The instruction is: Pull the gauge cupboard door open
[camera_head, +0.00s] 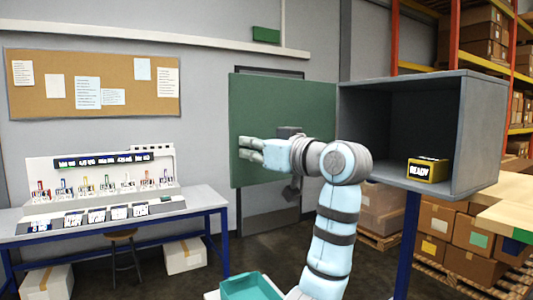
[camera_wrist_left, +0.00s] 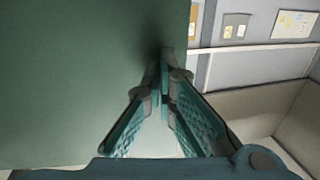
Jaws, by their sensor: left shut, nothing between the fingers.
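The gauge cupboard (camera_head: 480,125) is a grey box on a blue post at the right of the head view, with its dark inside exposed. Its green door (camera_head: 265,105) stands open, swung out to the left. A yellow gauge (camera_head: 427,171) with a display reading "READY" sits on the cupboard floor. My left gripper (camera_head: 246,148) is in front of the door's face, near its far left edge. In the left wrist view its fingers (camera_wrist_left: 165,72) are shut and empty, with the tips close to the door (camera_wrist_left: 75,80); I cannot tell whether they touch. My right gripper is not in view.
A teal tray (camera_head: 250,287) is at the bottom. A wooden tabletop (camera_head: 508,215) and stacked cartons (camera_head: 470,240) are at the right. Floor between is clear.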

